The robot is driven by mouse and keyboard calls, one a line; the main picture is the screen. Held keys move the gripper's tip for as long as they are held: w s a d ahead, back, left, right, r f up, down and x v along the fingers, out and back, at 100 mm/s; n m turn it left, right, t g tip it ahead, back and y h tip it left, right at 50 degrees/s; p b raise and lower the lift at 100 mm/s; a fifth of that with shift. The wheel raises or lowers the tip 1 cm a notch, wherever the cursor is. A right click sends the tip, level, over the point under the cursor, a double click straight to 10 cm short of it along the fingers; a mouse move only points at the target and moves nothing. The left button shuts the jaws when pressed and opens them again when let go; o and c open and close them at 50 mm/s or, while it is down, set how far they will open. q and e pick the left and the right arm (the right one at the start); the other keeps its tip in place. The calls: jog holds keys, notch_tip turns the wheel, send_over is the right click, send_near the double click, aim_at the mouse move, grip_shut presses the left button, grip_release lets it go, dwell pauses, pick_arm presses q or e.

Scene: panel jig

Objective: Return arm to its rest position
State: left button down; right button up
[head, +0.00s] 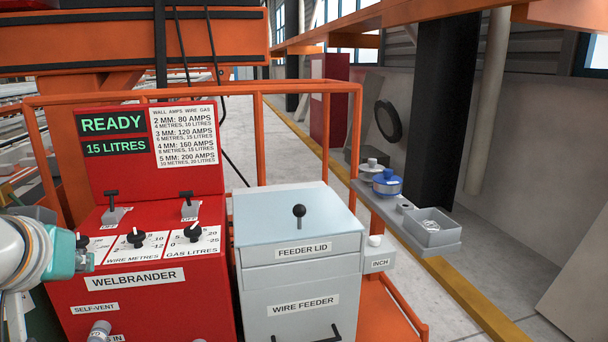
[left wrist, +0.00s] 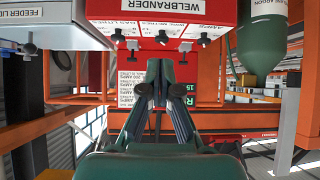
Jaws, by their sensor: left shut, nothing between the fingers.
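My left arm (head: 35,255) comes in from the left edge of the head view, in front of the red Welbrander machine (head: 150,310). Its white link with teal parts stands close to the machine's left front. In the left wrist view my left gripper (left wrist: 156,72) shows its two dark green fingers drawn together, with nothing between them. The fingers point toward the red machine (left wrist: 190,12), which appears upside down there. The machine's display (head: 114,134) reads READY and 15 LITRES. My right gripper is in neither view.
A grey wire feeder (head: 300,270) with a closed lid and black knob stands right of the machine. An orange frame (head: 310,88) runs around both. A side shelf (head: 380,205) holds a blue spool (head: 386,182) and a grey tray (head: 432,234). A green cylinder (left wrist: 262,45) shows in the wrist view.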

pick_arm(q)
jog(key=w+d+f+g, duration=0.1)
jog(key=w+f+g, duration=0.2)
jog(key=f, duration=1)
jog(key=w+f+g, duration=0.2)
jog(key=f+g, duration=0.2)
jog(key=f, duration=0.8)
jog(key=s+d+f+m+g+h, duration=0.1)
jog(key=s+d+f+g, duration=0.15)
jog(key=f, duration=1.05)
jog(key=s+d+f+g+h, duration=0.1)
jog(key=s+d+f+h, duration=0.2)
jog(key=s+d+f, duration=0.6)
jog(key=s+d+f+g+h, duration=0.25)
jog(key=s+d+f, duration=0.25)
jog(key=s+f, duration=0.65)
jog(key=w+a+f+t, duration=0.1)
jog(key=w+f+t, duration=0.1)
jog(key=w+t, duration=0.3)
notch_tip(320, 180, up, 17)
jog(key=g+p, duration=0.1)
jog(key=p, duration=1.5)
jog(key=shift+w+f, duration=0.2)
jog(key=shift+w, duration=0.1)
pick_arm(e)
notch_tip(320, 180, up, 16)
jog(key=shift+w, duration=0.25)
